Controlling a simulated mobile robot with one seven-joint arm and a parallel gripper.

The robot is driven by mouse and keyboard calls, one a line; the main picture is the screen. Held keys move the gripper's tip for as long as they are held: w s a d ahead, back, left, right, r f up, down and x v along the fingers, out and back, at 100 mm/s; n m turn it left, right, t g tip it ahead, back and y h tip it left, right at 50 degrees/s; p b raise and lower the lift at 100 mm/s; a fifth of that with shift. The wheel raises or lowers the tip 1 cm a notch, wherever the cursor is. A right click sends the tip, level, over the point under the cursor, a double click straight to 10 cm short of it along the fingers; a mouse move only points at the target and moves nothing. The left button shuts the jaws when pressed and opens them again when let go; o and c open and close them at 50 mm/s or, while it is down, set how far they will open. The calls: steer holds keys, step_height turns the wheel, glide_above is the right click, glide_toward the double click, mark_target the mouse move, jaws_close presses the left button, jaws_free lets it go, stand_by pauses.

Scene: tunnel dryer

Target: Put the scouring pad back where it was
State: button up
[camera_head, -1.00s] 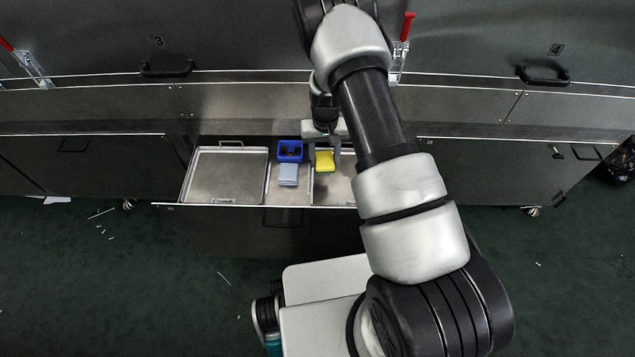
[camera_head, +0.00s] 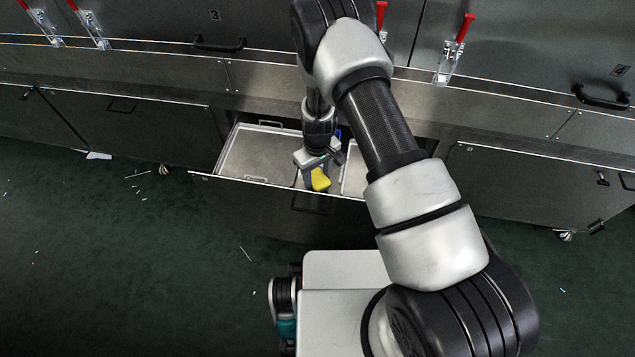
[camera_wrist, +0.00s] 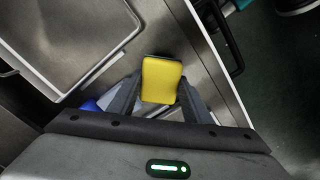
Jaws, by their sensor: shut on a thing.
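The scouring pad (camera_head: 320,180) is yellow, with a dark green edge showing in the wrist view (camera_wrist: 161,80). My gripper (camera_head: 318,170) is shut on it, one finger on each side, and holds it tilted over the middle part of the open drawer (camera_head: 270,187), close to the front wall. In the wrist view, my gripper's fingers (camera_wrist: 158,95) press the pad's two sides. I cannot tell how high the pad is above the drawer floor.
A metal tray (camera_head: 262,155) fills the drawer's left part. A blue container (camera_wrist: 91,105) is partly hidden beside my gripper. A black drawer handle (camera_head: 310,203) juts from the front. Red-handled clamps (camera_head: 465,28) stand above; the green floor (camera_head: 130,270) is mostly clear.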

mark_target(317, 178)
steer(key=shift+f, duration=1.4)
steer(key=shift+f+b, duration=0.15)
steer(key=shift+b, duration=0.25)
steer(key=o, duration=1)
step_height(317, 178, up, 12)
steer(key=p, duration=0.3)
steer(key=shift+r, duration=0.25)
